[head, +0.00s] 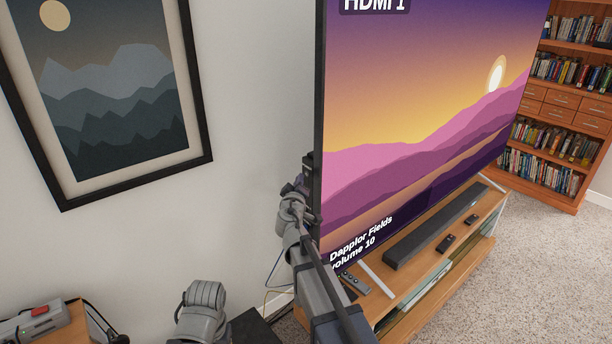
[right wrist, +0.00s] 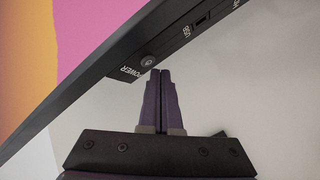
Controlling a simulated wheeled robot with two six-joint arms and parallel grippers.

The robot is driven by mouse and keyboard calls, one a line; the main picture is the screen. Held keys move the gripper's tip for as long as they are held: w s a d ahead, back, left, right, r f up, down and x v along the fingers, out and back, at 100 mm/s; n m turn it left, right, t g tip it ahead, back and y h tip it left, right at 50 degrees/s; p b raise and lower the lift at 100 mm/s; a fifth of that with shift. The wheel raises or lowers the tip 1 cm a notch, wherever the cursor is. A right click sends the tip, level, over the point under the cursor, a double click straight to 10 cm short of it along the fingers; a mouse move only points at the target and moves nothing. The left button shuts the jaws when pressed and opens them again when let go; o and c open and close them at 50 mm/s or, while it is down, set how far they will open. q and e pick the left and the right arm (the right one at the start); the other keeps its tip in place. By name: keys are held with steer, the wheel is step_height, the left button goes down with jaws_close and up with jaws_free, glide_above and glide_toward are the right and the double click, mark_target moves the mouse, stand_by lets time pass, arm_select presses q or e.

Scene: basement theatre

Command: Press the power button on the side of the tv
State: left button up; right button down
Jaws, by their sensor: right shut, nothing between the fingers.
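The large tv (head: 420,130) is lit, showing a purple and orange landscape with the text "HDMI 1". Its side edge faces my right arm. In the right wrist view the tv's side (right wrist: 110,75) carries a round power button (right wrist: 148,62) next to the label "POWER", with a USB port further right. My right gripper (right wrist: 160,73) is shut and empty, its fingertips at or just beside the button; I cannot tell if they touch it. In the head view the right gripper (head: 308,160) is at the tv's left edge, its tips partly hidden. My left gripper is not in view.
The tv stands on a wooden stand (head: 400,300) with a soundbar (head: 430,236) and remotes (head: 353,283). A framed picture (head: 110,90) hangs on the wall at left. A bookshelf (head: 570,100) is at the far right. Cables hang behind the tv.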

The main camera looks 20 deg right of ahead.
steer(key=shift+s+a, duration=0.1)
steer(key=shift+a, duration=0.05)
steer(key=shift+s+a, duration=0.35)
steer(key=shift+a, duration=0.6)
steer(key=shift+s+a, duration=0.3)
steer(key=shift+a, duration=0.6)
steer(key=shift+s+a, duration=0.35)
steer(key=shift+a, duration=0.6)
steer(key=shift+s+a, duration=0.25)
steer(key=shift+a, duration=0.35)
steer(key=shift+s+a, duration=0.2)
steer(key=shift+a, duration=0.35)
